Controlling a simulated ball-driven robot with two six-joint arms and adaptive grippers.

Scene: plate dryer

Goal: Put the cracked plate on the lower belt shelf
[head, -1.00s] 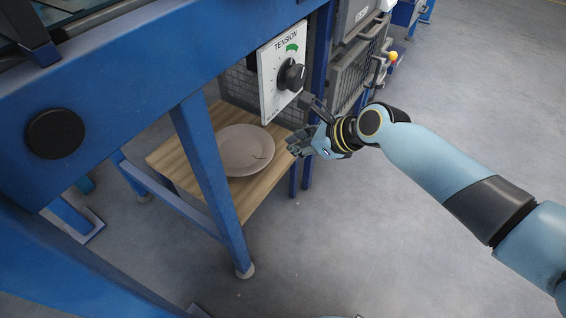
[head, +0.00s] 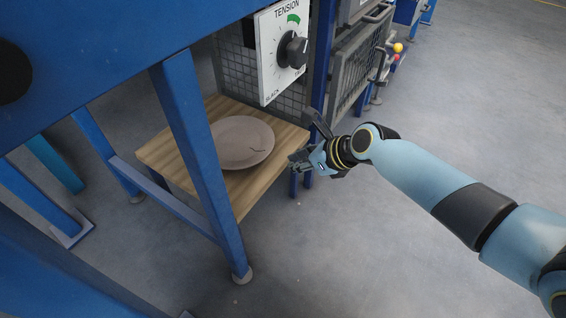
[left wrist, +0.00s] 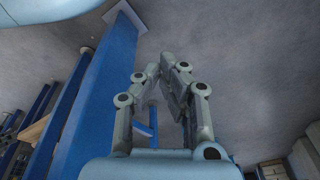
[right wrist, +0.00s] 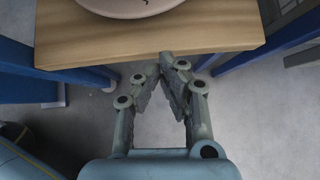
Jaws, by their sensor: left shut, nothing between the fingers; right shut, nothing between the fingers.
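The cracked plate (head: 241,142), pale with a short dark crack line, lies flat on the wooden lower belt shelf (head: 180,152) under the blue frame. Its near edge also shows at the top of the right wrist view (right wrist: 130,8). My right gripper (head: 294,163) is just off the shelf's right edge, apart from the plate; in the right wrist view (right wrist: 168,60) its fingers are shut and empty. My left gripper shows only in the left wrist view (left wrist: 163,68), shut and empty, beside a blue post (left wrist: 95,95).
A blue leg (head: 205,165) stands in front of the shelf's left part. A white tension panel with a black knob (head: 292,50) hangs above the shelf. Mesh guarding (head: 235,72) closes the back. Open grey floor (head: 400,260) lies to the right and in front.

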